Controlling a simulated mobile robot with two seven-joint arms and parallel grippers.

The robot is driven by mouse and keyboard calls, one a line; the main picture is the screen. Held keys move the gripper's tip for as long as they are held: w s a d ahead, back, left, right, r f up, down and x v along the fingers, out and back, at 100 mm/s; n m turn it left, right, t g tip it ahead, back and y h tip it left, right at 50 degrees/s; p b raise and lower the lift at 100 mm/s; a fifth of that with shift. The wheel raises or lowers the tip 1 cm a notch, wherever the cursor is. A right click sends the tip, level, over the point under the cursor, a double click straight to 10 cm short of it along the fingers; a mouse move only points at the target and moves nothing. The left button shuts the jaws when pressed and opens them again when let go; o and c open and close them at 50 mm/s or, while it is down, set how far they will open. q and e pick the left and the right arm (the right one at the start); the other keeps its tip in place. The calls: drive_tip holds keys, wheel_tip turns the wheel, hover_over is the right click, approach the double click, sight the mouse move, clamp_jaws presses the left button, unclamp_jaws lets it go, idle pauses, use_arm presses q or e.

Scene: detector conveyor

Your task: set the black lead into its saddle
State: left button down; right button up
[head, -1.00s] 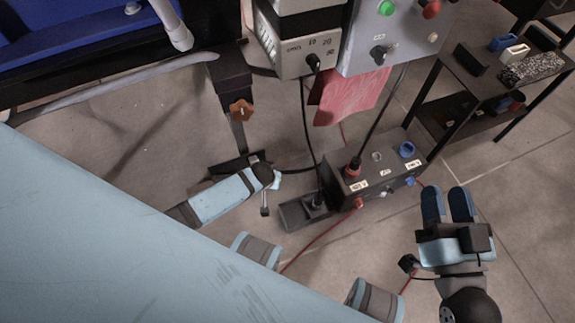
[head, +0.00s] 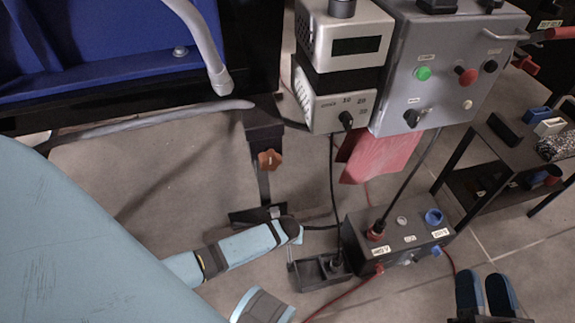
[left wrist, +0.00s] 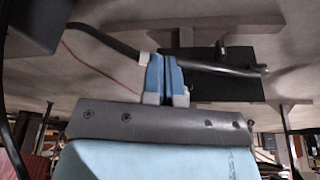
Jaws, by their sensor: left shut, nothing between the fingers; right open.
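A black lead (head: 321,227) curves along the floor behind the black terminal box towards my left gripper (head: 298,235). In the left wrist view the lead (left wrist: 105,45) crosses at my left gripper (left wrist: 167,78), its end sticking out to the right. Those fingers are shut with nothing between them; the lead passes by them. A dark block (left wrist: 210,80), shown in the head view as a black foot plate (head: 243,218), lies close by; I cannot tell whether it is the saddle. My right gripper (head: 485,293) is open and empty at the bottom right, partly cut off.
The black terminal box (head: 355,232) with red and blue sockets stands right of my left gripper. A black tray (head: 310,284) with a plug sits beside it. A grey control box (head: 450,75) and a dark shelf (head: 510,195) are behind.

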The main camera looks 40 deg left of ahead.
use_arm(q)
drive_tip(key=w+a+f+b, duration=0.2)
drive_tip(key=w+f+b, duration=0.1)
drive_tip(key=w+f, duration=0.1)
drive_tip(key=shift+w+a+f, duration=0.15)
drive_tip(key=shift+a+f, duration=0.05)
drive_tip(key=shift+a, duration=0.1)
use_arm(e)
wheel_tip(320, 180, down, 7)
drive_tip(key=g, duration=0.2)
drive_tip(key=shift+a+r+n+g, duration=0.2)
drive_tip(key=shift+a+n+g, duration=0.05)
drive_tip(key=shift+n+g, duration=0.15)
use_arm(q)
drive_tip(key=shift+w+a+n, duration=0.3)
drive_tip(key=shift+w+n, duration=0.05)
drive_tip(key=shift+w, duration=0.25)
drive_tip(key=shift+w+a+n, duration=0.25)
drive_tip(key=shift+w+n, duration=0.1)
drive_tip(key=shift+w, duration=0.2)
use_arm(e)
drive_tip(key=shift+r, duration=0.25)
